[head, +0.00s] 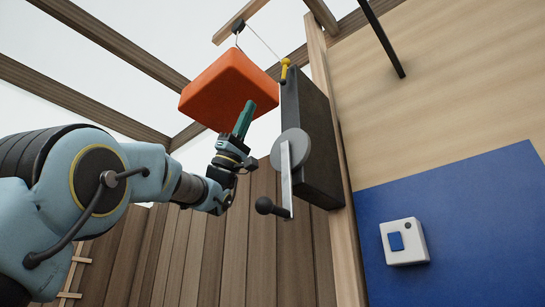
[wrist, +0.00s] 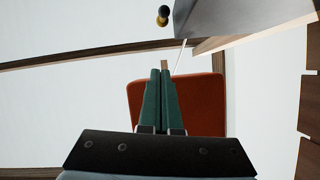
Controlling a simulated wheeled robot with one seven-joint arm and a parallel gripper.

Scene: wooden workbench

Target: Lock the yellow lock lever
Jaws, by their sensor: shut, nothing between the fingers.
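The yellow lock lever (head: 285,71) sits at the top front edge of a dark winch box (head: 312,135) and points upward in the head view. In the wrist view, a yellow-and-black knob (wrist: 163,15), likely the lever's end, shows near the top edge. My gripper (head: 247,108) points up, left of and below the lever, apart from it. Its green fingers (wrist: 160,73) are closed together with nothing between them. In the head view they overlap the orange block; I cannot tell whether they touch it.
The orange block (head: 218,88) hangs from a cord above my gripper and also shows in the wrist view (wrist: 205,105). A grey disc (head: 290,148) with a metal crank arm and black knob (head: 265,206) is on the winch box. A white switch box (head: 404,242) is on the blue panel (head: 475,205).

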